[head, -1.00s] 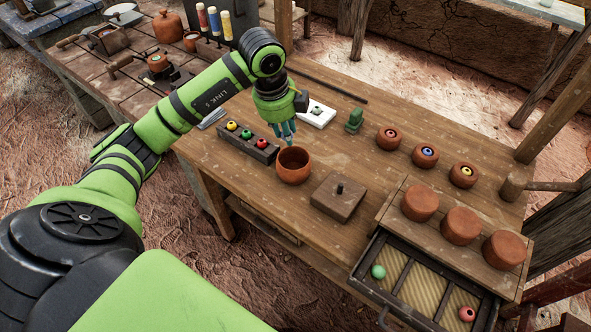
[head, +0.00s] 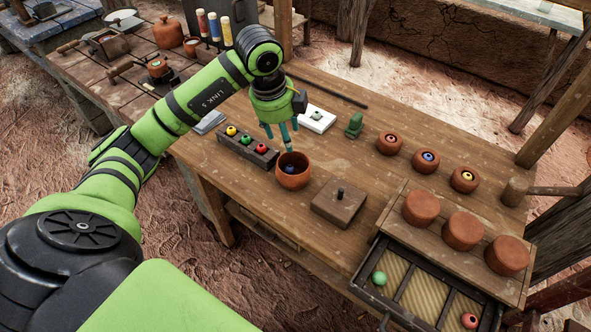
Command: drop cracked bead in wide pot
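The wide pot (head: 294,176) is a round terracotta bowl near the front edge of the wooden table. A dark blue bead (head: 290,169) lies inside it; I cannot make out a crack on it at this size. My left gripper (head: 279,143) is above the pot's back left rim, with its teal fingers spread apart and nothing between them. My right gripper is not in view.
A dark rack (head: 247,150) with yellow, green and red beads stands left of the pot. A wooden block with a peg (head: 338,202) is to its right. Several small and lidded pots stand farther right. An open drawer (head: 420,287) holds green and pink beads.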

